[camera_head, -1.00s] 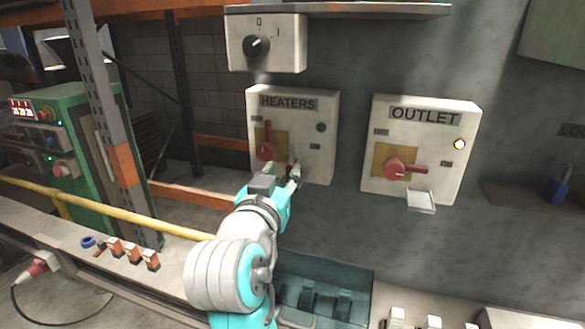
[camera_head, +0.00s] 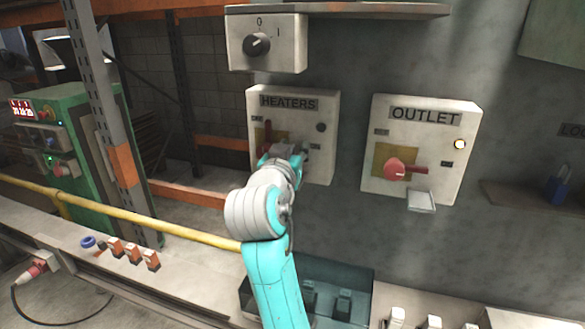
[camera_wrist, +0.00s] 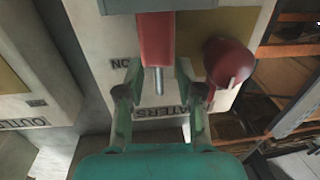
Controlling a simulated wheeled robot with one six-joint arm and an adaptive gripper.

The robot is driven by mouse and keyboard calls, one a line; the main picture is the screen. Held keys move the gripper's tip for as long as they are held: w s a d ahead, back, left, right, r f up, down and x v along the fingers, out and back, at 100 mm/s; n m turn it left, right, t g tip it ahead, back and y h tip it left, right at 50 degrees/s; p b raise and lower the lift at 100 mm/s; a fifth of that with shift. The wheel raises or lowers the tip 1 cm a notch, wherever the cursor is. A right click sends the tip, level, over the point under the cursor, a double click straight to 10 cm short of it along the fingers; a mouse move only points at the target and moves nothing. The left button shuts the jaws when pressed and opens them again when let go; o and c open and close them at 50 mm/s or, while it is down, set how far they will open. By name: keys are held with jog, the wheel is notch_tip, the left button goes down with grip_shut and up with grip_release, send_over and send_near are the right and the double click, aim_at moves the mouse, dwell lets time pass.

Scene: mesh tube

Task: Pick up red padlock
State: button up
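The red padlock (camera_wrist: 155,40) shows at the top middle of the wrist view, with a metal rod like its shackle pointing toward me. It is in front of the HEATERS box (camera_head: 325,155). My gripper (camera_wrist: 158,68) is open. Its two fingers are on either side of the padlock's near end and the rod, and I cannot tell whether either touches. In the head view my gripper (camera_head: 290,150) is at the HEATERS box, and my arm hides the padlock there. The red HEATERS switch (camera_wrist: 228,60) is close to the right finger in the wrist view.
The OUTLET box (camera_head: 440,170) with a red switch (camera_head: 397,169) is to the right. A blue padlock (camera_head: 557,190) is on the right shelf (camera_head: 515,198). A selector box (camera_head: 285,55) is above. A yellow rail (camera_head: 140,215) and a teal bin (camera_head: 360,295) are below.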

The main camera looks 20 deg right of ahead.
grip_shut()
dwell(0.3)
